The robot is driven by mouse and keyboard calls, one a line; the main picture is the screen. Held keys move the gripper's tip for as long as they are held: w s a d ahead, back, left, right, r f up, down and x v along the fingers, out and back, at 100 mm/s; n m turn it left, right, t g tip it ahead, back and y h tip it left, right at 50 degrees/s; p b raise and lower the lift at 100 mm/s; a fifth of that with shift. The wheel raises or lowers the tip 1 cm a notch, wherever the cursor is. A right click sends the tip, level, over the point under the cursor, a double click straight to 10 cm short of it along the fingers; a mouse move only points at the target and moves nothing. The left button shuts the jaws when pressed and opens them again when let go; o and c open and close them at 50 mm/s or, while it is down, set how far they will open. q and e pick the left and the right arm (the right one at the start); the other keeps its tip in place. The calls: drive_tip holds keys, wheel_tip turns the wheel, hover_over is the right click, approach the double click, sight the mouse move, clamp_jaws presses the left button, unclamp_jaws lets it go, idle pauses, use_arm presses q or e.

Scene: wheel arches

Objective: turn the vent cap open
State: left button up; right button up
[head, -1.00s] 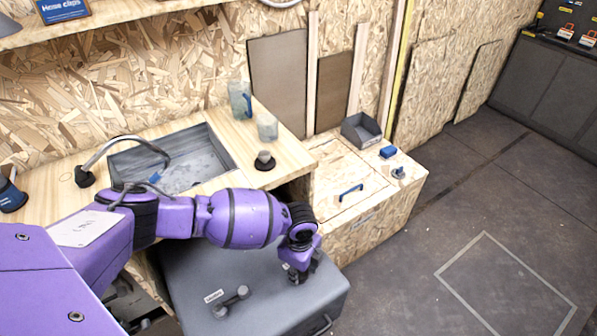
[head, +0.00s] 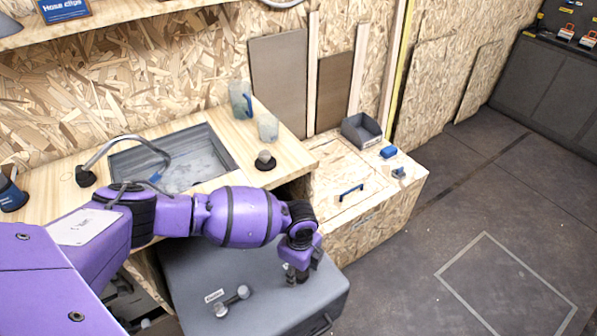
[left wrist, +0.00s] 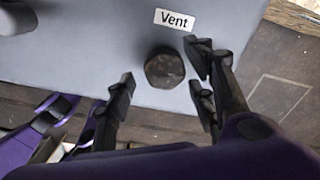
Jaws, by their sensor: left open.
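The vent cap (left wrist: 164,68) is a dark, many-sided knob on the grey tank (left wrist: 90,45), below a white "Vent" label (left wrist: 174,19) in the left wrist view. My left gripper (left wrist: 161,76) is open, with one dark finger to the left of the cap and the others to its right. I see gaps beside the cap, so the gripper does not hold it. In the head view my left gripper (head: 297,276) points down over the right part of the grey tank (head: 200,262), and the cap cannot be made out there.
A grey double-ended fitting (head: 232,301) with its own label stands on the tank left of the gripper. Behind is a wooden counter with a sink (head: 190,160) and a dark-based knob (head: 265,161). A wooden box (head: 385,215) stands beyond. Floor at right is clear.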

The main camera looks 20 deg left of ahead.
sight(300, 273)
use_arm(q)
wheel_tip(300, 273, up, 11)
drive_tip(key=shift+r, duration=0.15)
idle(0.6)
